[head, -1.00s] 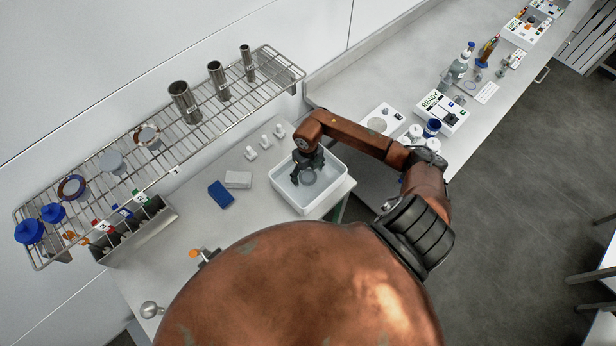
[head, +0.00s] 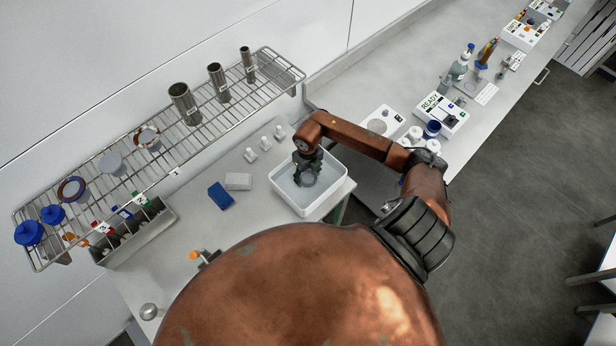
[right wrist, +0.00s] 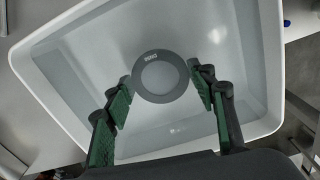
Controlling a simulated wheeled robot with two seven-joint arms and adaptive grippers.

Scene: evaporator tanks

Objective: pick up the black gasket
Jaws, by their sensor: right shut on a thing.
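The black gasket is a flat dark grey ring with a small pale label; it shows in the right wrist view (right wrist: 160,99), over the white tub (right wrist: 272,60). My right gripper (right wrist: 160,77) has its green-padded fingers on either side of the ring and is shut on it. In the head view the right gripper (head: 307,174) points down into the tub (head: 314,210), and the ring shows only partly below it. Whether the ring touches the tub floor I cannot tell. My left gripper is not in view.
Several small white parts (head: 265,143) stand behind the tub. A blue block (head: 221,196) and a pale block (head: 238,181) lie left of it. A wire rack (head: 170,150) with steel cylinders runs along the wall. A READY device (head: 441,112) stands on the right bench.

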